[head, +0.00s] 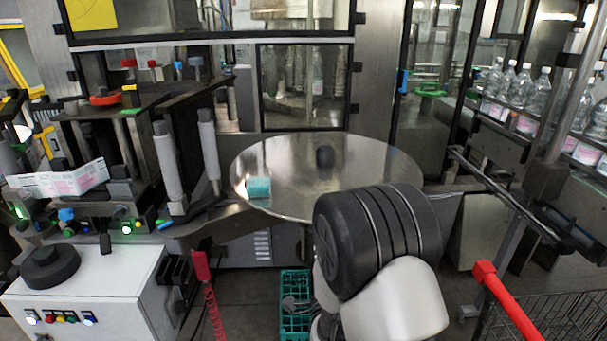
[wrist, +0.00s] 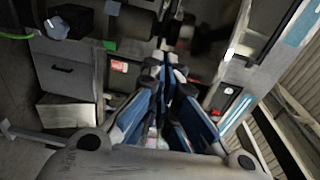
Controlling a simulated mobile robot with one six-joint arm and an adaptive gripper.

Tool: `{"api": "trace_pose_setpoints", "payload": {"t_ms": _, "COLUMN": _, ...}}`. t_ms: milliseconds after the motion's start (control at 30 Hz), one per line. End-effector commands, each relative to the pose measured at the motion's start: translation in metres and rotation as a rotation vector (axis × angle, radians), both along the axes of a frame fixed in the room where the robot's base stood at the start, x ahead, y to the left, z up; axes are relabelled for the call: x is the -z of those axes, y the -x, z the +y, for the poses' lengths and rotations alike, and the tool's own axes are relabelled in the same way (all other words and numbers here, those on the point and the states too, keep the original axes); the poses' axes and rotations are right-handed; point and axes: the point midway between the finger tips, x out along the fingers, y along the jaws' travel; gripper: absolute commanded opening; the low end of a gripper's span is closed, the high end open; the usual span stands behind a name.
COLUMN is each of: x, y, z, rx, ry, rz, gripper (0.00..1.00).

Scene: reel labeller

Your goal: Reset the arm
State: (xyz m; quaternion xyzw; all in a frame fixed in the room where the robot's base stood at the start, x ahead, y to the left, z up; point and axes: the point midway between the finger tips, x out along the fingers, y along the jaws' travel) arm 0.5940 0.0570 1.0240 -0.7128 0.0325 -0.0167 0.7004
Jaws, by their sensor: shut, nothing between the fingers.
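My arm shows in the head view as a black ribbed joint and a white link in front of the round metal table (head: 290,165). My gripper is hidden behind the arm there. In the wrist view my gripper (wrist: 165,78) has its blue and grey fingers brought together at the tips, with nothing held between them. The fingers point at machinery, and no object touches them that I can see.
A white control box (head: 85,290) stands at lower left. A red-handled cart (head: 505,300) is at lower right. Bottles (head: 510,85) line a conveyor. A green crate (head: 295,310) is on the floor.

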Motion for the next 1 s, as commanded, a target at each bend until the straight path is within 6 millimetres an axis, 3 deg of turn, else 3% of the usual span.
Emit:
{"api": "trace_pose_setpoints", "payload": {"t_ms": 233, "x": -0.043, "y": 0.006, "z": -0.005, "rx": -0.069, "ry": 0.215, "rz": 0.211, "gripper": 0.00}}
{"api": "trace_pose_setpoints", "payload": {"t_ms": 367, "x": -0.064, "y": 0.032, "z": -0.008, "rx": -0.164, "ry": 0.398, "rz": 0.362, "gripper": 0.00}}
{"api": "trace_pose_setpoints", "payload": {"t_ms": 467, "x": -0.078, "y": 0.064, "z": -0.011, "rx": -0.257, "ry": 0.546, "rz": 0.468, "gripper": 0.00}}
{"api": "trace_pose_setpoints", "payload": {"t_ms": 567, "x": -0.090, "y": 0.104, "z": -0.016, "rx": -0.361, "ry": 0.700, "rz": 0.566, "gripper": 0.00}}
{"api": "trace_pose_setpoints", "payload": {"t_ms": 700, "x": -0.101, "y": 0.172, "z": -0.026, "rx": -0.525, "ry": 0.915, "rz": 0.693, "gripper": 0.00}}
{"api": "trace_pose_setpoints", "payload": {"t_ms": 900, "x": -0.105, "y": 0.277, "z": -0.045, "rx": -0.764, "ry": 1.176, "rz": 0.845, "gripper": 0.00}}
{"api": "trace_pose_setpoints", "payload": {"t_ms": 1000, "x": -0.104, "y": 0.317, "z": -0.052, "rx": -0.860, "ry": 1.257, "rz": 0.897, "gripper": 0.00}}
